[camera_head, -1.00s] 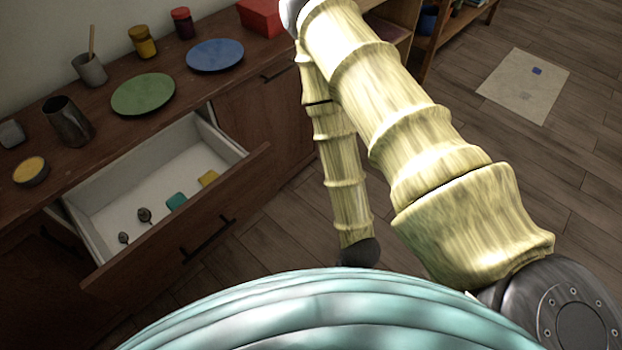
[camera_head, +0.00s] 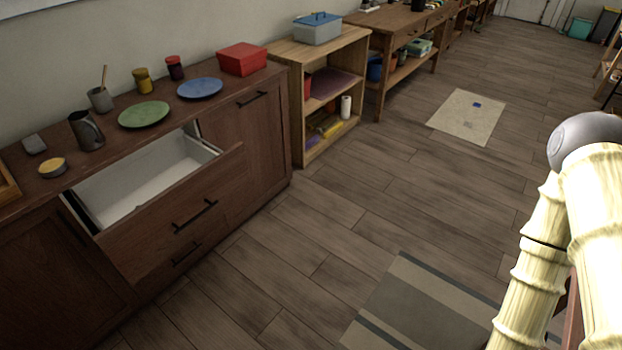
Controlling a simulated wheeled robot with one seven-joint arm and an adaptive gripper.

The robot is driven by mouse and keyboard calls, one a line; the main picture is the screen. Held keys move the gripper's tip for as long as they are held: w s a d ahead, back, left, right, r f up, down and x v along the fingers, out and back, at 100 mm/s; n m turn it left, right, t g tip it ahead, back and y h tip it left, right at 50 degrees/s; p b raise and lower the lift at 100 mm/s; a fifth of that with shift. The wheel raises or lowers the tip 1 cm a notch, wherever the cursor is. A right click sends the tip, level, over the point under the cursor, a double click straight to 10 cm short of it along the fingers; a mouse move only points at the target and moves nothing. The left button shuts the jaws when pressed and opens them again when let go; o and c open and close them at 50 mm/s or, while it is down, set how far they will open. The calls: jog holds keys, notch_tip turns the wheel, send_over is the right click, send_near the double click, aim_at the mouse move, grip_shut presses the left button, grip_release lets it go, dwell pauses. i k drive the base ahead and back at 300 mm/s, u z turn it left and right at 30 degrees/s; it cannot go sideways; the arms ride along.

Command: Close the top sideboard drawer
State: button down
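The top sideboard drawer (camera_head: 172,214) is pulled out from the dark wood sideboard (camera_head: 243,140). Its white inside (camera_head: 150,190) shows only in part, and no contents are visible from here. A black bar handle (camera_head: 195,216) is on its front. Below it is another drawer front with a handle (camera_head: 187,254), which is shut. My arm shows at the right edge, well apart from the drawer. My gripper is not in view.
On the sideboard top stand a green plate (camera_head: 144,115), a blue plate (camera_head: 200,88), a dark pitcher (camera_head: 87,132), a red box (camera_head: 242,59) and jars. A light wood shelf (camera_head: 295,50) stands beyond. A striped rug (camera_head: 410,305) lies on the floor. The floor before the sideboard is clear.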

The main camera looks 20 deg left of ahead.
aim_at(180, 185)
jog(key=u, duration=0.25)
jog(key=i, duration=0.5)
jog(key=u, duration=0.8)
jog(key=i, duration=0.4)
jog(key=u, duration=0.25)
